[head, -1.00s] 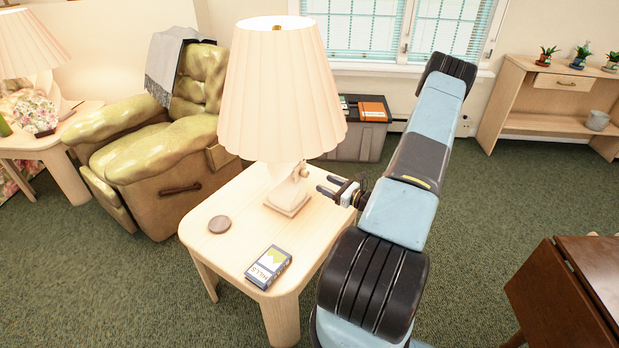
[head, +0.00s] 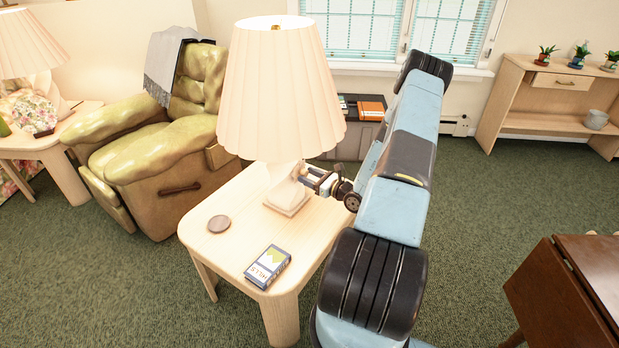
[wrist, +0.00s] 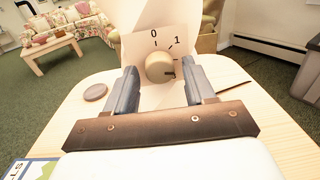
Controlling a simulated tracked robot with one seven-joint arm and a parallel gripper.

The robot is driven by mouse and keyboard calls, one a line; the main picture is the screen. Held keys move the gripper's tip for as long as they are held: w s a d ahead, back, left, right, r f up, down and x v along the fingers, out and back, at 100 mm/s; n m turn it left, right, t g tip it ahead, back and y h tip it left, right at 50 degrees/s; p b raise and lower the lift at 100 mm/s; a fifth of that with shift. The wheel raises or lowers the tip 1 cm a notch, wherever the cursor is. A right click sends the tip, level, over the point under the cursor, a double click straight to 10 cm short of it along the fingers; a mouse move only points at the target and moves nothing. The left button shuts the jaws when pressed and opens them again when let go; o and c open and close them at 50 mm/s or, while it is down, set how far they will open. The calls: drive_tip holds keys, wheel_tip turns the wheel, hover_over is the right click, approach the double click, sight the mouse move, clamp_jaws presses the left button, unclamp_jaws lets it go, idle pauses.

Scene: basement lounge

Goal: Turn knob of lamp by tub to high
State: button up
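The lamp (head: 280,95) has a pleated cream shade and a pale base (head: 287,195) on the light wooden side table (head: 235,255). The grey tub (head: 345,147) stands behind it. In the wrist view, the round tan knob (wrist: 158,66) sits on the lamp base's face. The marks 0 and 1 show above it; a dark mark shows at its lower right, and I cannot tell whether it is a pointer or part of the scale. My gripper (wrist: 159,68) is open, with one finger on each side of the knob. Contact is unclear. It also shows beside the base (head: 318,180).
A brown disc (head: 219,224) and a small box (head: 267,266) lie on the table's front part. A green recliner (head: 165,140) stands to the left. A dark wooden table (head: 565,295) is at right. The carpet beyond my arm is clear.

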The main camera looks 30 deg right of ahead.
drive_tip(key=c, duration=0.9)
drive_tip(key=shift+m, duration=0.3)
drive_tip(key=m, duration=0.9)
drive_tip(key=shift+w+r, duration=0.1)
drive_tip(key=shift+r, duration=0.05)
idle(0.3)
drive_tip(key=o, duration=1)
drive_tip(key=shift+o, duration=0.2)
